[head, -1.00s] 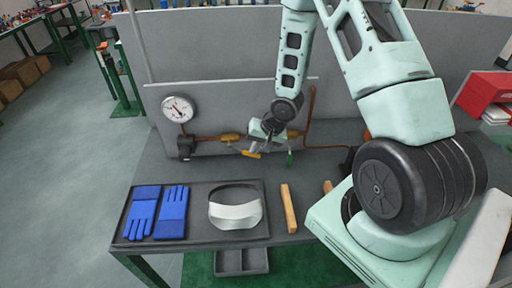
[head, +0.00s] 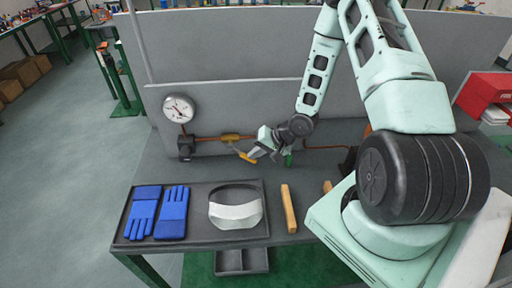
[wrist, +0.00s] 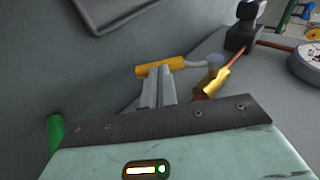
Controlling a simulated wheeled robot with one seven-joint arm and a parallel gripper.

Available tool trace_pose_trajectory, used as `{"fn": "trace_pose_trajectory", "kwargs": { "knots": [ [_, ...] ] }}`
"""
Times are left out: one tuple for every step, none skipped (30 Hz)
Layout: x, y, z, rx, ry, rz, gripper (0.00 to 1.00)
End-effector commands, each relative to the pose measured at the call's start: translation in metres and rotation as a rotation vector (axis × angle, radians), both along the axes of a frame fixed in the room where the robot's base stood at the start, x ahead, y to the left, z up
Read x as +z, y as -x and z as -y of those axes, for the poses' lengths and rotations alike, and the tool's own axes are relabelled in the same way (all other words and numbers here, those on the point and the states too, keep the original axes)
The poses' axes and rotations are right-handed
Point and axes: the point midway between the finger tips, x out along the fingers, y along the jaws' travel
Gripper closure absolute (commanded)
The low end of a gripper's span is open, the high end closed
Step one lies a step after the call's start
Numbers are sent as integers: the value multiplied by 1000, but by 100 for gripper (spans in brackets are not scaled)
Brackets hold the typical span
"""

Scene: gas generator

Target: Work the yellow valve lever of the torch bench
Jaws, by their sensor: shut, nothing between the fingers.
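The yellow valve lever (head: 245,156) hangs at a slant below its brass valve body (head: 230,137) on the copper pipe. In the wrist view the lever's yellow grip (wrist: 160,67) sits at the end of a grey stem, and the brass valve body (wrist: 217,83) is to its right. My gripper (head: 256,156) is at the lever's right, lower end. Its two fingers are together and empty in the wrist view (wrist: 158,80), with their tips at the yellow grip. I cannot tell whether they touch it.
A round gauge (head: 179,108) stands left of the valve above a black block (head: 186,147). A grey panel (head: 225,75) rises behind. A tray (head: 118,235) holds blue gloves (head: 172,212) and a visor (head: 236,214). A wooden bar (head: 289,208) lies to its right.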

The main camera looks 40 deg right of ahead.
Motion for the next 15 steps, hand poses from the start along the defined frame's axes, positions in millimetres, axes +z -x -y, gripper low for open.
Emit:
{"fn": "trace_pose_trajectory", "kwargs": {
  "knots": [
    [-7,1,1,-8,-42,23,100],
    [-9,0,0,-8,-66,39,100],
    [-13,0,0,-8,-98,61,100],
    [-15,-1,-2,-8,-120,77,100],
    [-18,-2,-2,-8,-145,93,100],
    [-21,-2,-3,-8,-176,114,100],
    [-23,-3,-4,-6,-199,132,100],
    [-23,-5,-7,0,-193,130,100],
    [-26,-5,-8,1,-189,128,100],
    [-28,-6,-9,2,-187,127,100],
    [-30,-7,-10,2,-188,126,100],
    [-33,-8,-11,2,-187,126,100],
    [-34,-8,-12,3,-186,125,100],
    [-36,-9,-13,2,-185,126,100],
    [-38,-10,-15,2,-185,126,100]
  ]
}}
